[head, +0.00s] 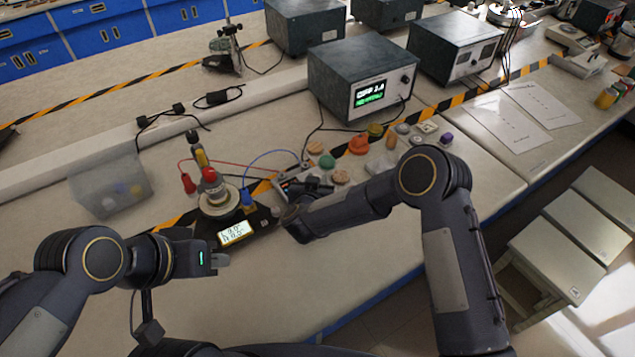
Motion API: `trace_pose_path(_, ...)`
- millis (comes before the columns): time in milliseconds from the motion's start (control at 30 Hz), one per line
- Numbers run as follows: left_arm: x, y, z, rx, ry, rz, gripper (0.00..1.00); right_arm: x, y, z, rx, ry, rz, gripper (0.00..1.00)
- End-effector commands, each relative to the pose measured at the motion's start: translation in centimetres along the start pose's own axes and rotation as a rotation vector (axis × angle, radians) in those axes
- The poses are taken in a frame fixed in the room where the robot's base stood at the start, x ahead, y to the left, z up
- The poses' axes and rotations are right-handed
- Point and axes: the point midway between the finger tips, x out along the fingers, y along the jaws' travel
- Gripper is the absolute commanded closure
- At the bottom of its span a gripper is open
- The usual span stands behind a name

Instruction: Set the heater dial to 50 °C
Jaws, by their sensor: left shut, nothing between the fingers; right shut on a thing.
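A black heater base (262,221) with a lit display (235,232) stands on the bench. The display digits are too small to read surely. A pale round plate (232,208) on it carries a red-topped vessel (211,184). I cannot make out the heater dial. My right gripper (306,189) is beside the heater's right side, near a small wired box (287,181). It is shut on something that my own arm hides. My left gripper (222,260) is shut and empty, in front of the heater and apart from it.
A clear bin (112,186) stands to the left. Several coloured pieces, including an orange one (359,145), lie right of the heater. A power unit (350,70) with a green display stands behind. Red and blue cables run around the heater. Stools (575,235) stand at the right.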

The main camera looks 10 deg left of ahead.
Motion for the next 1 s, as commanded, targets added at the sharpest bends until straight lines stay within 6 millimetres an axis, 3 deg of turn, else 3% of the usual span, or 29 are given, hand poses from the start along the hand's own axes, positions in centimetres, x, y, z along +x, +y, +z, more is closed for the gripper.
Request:
trace_pose_path(400, 0.81, -0.37, 0.41, 0.000, 0.000, 0.000, 1.00, 0.08, -0.38, 0.08, 0.088, -0.001, 0.212, 0.97)
trace_pose_path(1000, 0.91, -0.41, 0.46, 0.000, 0.000, 0.000, 1.00, 0.09, -0.39, 0.12, 0.105, -0.005, 0.255, 0.97)
